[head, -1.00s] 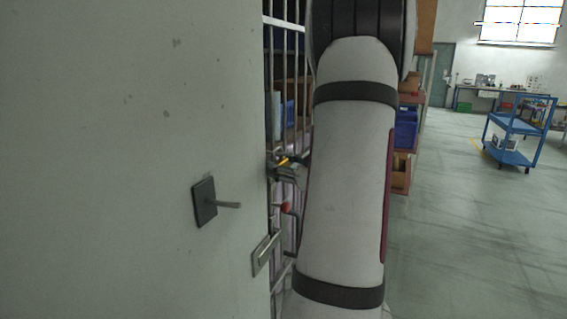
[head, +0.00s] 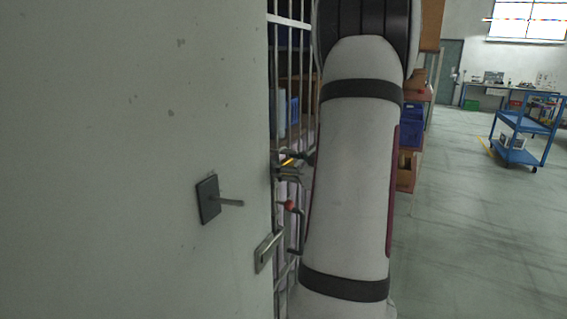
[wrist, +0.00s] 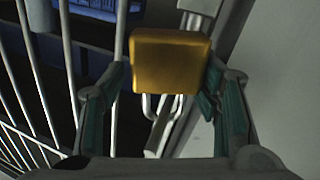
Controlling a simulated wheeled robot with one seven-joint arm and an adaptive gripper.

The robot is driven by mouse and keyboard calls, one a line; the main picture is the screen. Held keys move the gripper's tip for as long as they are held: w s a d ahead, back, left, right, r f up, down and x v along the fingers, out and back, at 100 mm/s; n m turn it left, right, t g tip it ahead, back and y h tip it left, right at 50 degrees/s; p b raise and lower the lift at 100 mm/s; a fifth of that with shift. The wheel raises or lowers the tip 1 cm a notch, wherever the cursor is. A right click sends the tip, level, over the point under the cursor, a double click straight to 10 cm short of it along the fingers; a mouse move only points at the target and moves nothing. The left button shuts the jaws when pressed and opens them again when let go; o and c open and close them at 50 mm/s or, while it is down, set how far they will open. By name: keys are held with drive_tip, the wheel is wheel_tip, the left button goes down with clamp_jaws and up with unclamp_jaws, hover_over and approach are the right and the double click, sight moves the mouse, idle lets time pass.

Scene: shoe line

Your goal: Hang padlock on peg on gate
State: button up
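A brass padlock (wrist: 170,62) sits between the fingers of my gripper (wrist: 166,80) in the wrist view, its metal shackle on the side toward the camera.
A large pale panel (head: 120,150) fills the left, with a dark plate and lever (head: 208,199) and a metal pull (head: 268,250). A red knob (head: 289,205) is below my gripper. Shelves with blue bins (head: 410,130) stand behind. Open floor and a blue cart (head: 520,130) are right.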

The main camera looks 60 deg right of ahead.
drive_tip(key=shift+a+f, duration=0.1)
drive_tip(key=shift+a, duration=0.15)
drive_tip(key=s+a, duration=0.2)
drive_tip(key=s, duration=0.9)
drive_tip(key=shift+s, duration=0.4)
